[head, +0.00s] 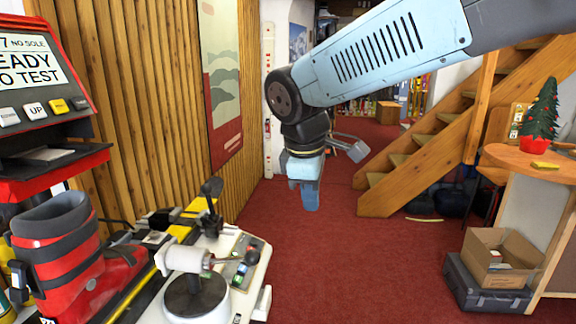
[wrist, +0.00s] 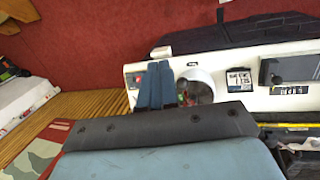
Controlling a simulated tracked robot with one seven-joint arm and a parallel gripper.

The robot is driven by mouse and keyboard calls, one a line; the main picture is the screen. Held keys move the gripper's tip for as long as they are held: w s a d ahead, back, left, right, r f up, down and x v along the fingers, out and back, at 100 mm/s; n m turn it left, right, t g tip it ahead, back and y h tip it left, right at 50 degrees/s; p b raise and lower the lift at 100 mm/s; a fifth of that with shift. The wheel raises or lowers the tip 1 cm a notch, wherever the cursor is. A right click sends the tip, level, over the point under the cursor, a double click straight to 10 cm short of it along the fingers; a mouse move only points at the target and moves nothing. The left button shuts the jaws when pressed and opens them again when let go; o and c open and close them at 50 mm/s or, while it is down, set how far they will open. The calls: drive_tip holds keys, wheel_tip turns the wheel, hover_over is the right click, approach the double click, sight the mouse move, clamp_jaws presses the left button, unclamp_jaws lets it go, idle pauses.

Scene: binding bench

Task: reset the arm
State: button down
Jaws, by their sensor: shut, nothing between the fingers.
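My arm stretches in from the upper right of the head view. My gripper (head: 311,200) hangs from it, pointing down over the red carpet, to the right of the white bench machine (head: 252,300). Its blue fingers are shut and hold nothing. The wrist view shows the shut blue fingers (wrist: 154,88) side by side, with the white machine body behind them. The gripper appears apart from everything around it.
A red ski boot (head: 72,258) stands on the machine at left, below a screen panel (head: 30,68). Wooden stairs (head: 440,140) rise at right. A counter (head: 530,160) bears a small tree (head: 541,118). An open cardboard box (head: 500,262) sits below. The middle carpet is clear.

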drive_tip(key=s+d+m+t, duration=0.1)
drive_tip(key=s+d+m, duration=0.2)
drive_tip(key=d+m, duration=0.2)
drive_tip(key=s+d+m+y, duration=0.1)
drive_tip(key=s+d+m, duration=0.1)
drive_tip(key=d+m, duration=0.3)
drive_tip(key=s+d+m+t, duration=0.1)
drive_tip(key=s+d+m, duration=0.2)
drive_tip(key=d, duration=0.6)
drive_tip(key=shift+s+d+f+m+t, duration=0.15)
drive_tip(key=shift+s+d+m+t, duration=0.2)
drive_tip(key=shift+m, duration=0.75)
